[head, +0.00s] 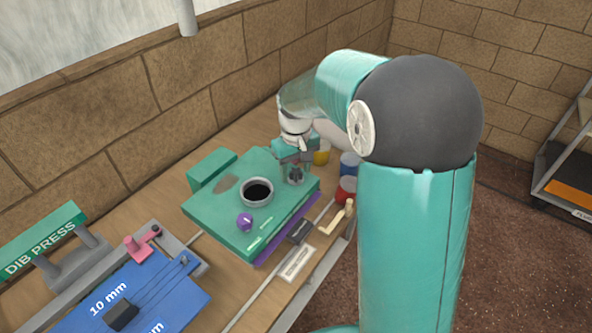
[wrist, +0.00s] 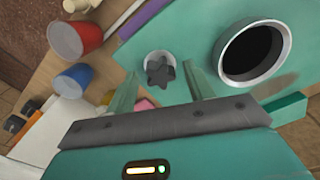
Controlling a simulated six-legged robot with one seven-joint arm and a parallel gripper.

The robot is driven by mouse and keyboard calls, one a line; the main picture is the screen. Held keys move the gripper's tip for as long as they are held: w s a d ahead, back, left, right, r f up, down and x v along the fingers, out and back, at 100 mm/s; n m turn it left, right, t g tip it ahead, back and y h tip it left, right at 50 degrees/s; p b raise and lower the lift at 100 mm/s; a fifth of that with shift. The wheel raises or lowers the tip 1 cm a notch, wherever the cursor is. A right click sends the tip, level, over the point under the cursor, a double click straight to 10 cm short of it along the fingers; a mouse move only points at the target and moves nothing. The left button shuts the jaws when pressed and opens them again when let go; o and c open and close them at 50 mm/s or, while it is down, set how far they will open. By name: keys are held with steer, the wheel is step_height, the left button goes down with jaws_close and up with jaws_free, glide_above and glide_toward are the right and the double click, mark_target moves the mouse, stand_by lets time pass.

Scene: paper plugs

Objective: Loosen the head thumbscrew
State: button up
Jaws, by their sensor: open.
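The head thumbscrew looks to be the dark star-shaped knob (wrist: 160,74) in a pale round collar on the teal press head (wrist: 215,45). In the wrist view it sits between my gripper's (wrist: 160,80) two teal fingers, with a gap on both sides. The fingers are open and hold nothing. In the head view my gripper (head: 294,168) points down at the far right corner of the teal head (head: 215,215), over the knob. The knob is small and partly covered there, and I cannot tell the exact height gap.
A round dark opening (head: 257,191) and a purple knob (head: 245,221) are on the same teal head. Red (head: 345,190), blue (head: 350,160) and yellow (head: 322,156) cups stand close to the right. The blue DIB PRESS board (head: 145,300) lies front left.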

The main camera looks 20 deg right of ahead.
mark_target(296, 171)
steer(key=shift+r, duration=0.15)
steer(key=shift+r, duration=1.85)
steer(key=m, duration=0.5)
steer(key=shift+m, duration=0.3)
steer(key=m, duration=0.6)
steer(key=shift+f, duration=2)
